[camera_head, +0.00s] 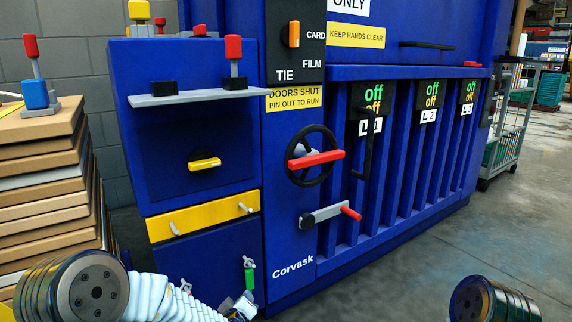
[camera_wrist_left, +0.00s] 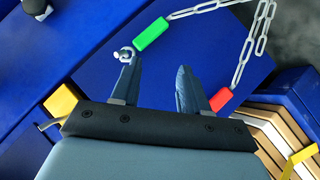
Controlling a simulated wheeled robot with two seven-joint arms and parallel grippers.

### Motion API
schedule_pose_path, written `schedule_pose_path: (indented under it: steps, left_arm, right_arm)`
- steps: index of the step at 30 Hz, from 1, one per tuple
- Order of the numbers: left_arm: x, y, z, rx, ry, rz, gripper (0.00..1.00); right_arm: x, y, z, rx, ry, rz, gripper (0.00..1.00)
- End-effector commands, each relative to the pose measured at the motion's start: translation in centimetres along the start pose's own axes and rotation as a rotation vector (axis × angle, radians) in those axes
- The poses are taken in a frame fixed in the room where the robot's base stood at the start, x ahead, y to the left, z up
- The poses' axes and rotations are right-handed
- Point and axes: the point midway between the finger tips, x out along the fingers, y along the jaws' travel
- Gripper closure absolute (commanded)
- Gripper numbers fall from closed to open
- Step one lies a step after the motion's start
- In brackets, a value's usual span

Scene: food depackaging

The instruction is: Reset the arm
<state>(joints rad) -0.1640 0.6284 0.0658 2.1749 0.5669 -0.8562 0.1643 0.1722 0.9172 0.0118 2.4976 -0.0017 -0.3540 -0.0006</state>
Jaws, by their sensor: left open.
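My left gripper (camera_head: 240,306) is low at the front of the blue machine (camera_head: 385,240), in front of its lower left panel. Its two fingers show apart in the left wrist view (camera_wrist_left: 158,68), with nothing between them. A green-handled pin (camera_head: 249,276) hangs on the panel just above the gripper in the head view. In the left wrist view the green handle (camera_wrist_left: 151,33) and its metal ring lie just beyond the left fingertip; contact cannot be told. My right arm (camera_head: 490,300) shows only as a dark link at the bottom right; its gripper is out of view.
A stack of flat cardboard (camera_head: 45,180) stands at the left, close to my left arm. A black handwheel (camera_head: 316,180) and a red-ended lever (camera_head: 330,214) stick out from the machine. A chain (camera_wrist_left: 245,50) and a red tag (camera_wrist_left: 220,99) hang near the left gripper.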

Motion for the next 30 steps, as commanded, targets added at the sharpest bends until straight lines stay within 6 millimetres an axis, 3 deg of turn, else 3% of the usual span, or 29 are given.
schedule_pose_path:
  steps: [1, 6, 12, 16, 17, 18, 30]
  left_arm:
    - [0.2, -3.5, 3.0, 0.064, -0.102, -0.041, 0.55]
    - [-2.5, -13.7, 12.3, 0.248, -0.469, -0.127, 0.55]
    - [-9.0, -21.6, 19.8, 0.362, -0.832, -0.168, 0.55]
    - [-14.1, -25.2, 23.2, 0.403, -1.046, -0.171, 0.55]
    - [-15.3, -25.1, 23.2, 0.411, -1.079, -0.167, 0.55]
    - [-16.0, -23.2, 21.5, 0.414, -1.064, -0.162, 0.55]
    - [-21.3, -16.0, 15.0, 0.420, -1.067, -0.158, 0.55]
  right_arm:
    - [0.0, 0.0, 0.0, 0.000, 0.000, 0.000, 0.57]
    - [0.0, 0.0, 0.0, 0.000, 0.000, 0.000, 0.57]
    - [0.0, 0.0, 0.0, 0.000, 0.000, 0.000, 0.57]
    - [0.0, 0.0, 0.0, 0.000, 0.000, 0.000, 0.57]
    - [-0.7, -0.2, 0.0, 0.000, -0.001, 0.000, 0.57]
    - [-2.9, -1.1, 0.0, 0.000, -0.002, 0.000, 0.57]
    - [-13.1, -5.4, 0.3, -0.012, -0.012, -0.003, 0.57]
